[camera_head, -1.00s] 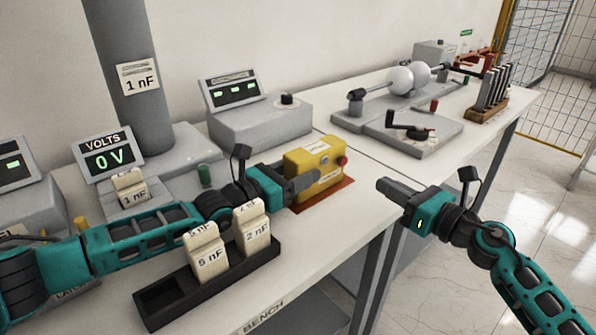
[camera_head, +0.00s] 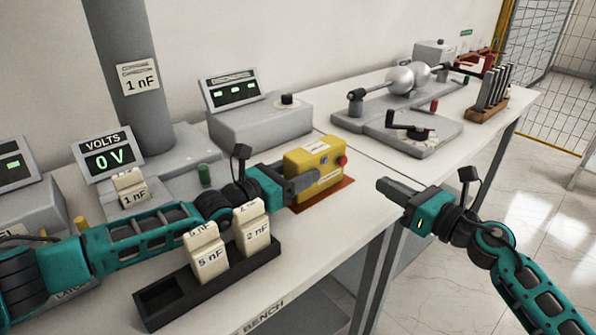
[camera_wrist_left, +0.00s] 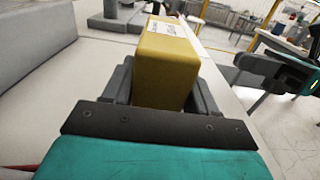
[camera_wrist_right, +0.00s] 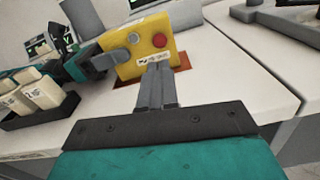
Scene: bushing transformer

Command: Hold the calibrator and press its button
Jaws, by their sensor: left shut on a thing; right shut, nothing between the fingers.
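The calibrator is a yellow box (camera_head: 314,160) with a white label on its top, standing at the bench edge over a red-brown mat (camera_head: 330,195). Its red button (camera_head: 342,160) is on the right-hand face; the button also shows in the right wrist view (camera_wrist_right: 159,40). My left gripper (camera_head: 303,181) is shut on the calibrator, with a finger on each side of the yellow body (camera_wrist_left: 165,70) in the left wrist view. My right gripper (camera_head: 382,185) is shut and empty, to the right of the box and apart from the button, pointing towards the box.
A black rack (camera_head: 208,284) with labelled capacitor blocks stands in front of my left arm. A grey meter box (camera_head: 260,122) is behind the calibrator. A device with two spheres (camera_head: 400,135) is at the back right. Free floor lies right of the bench.

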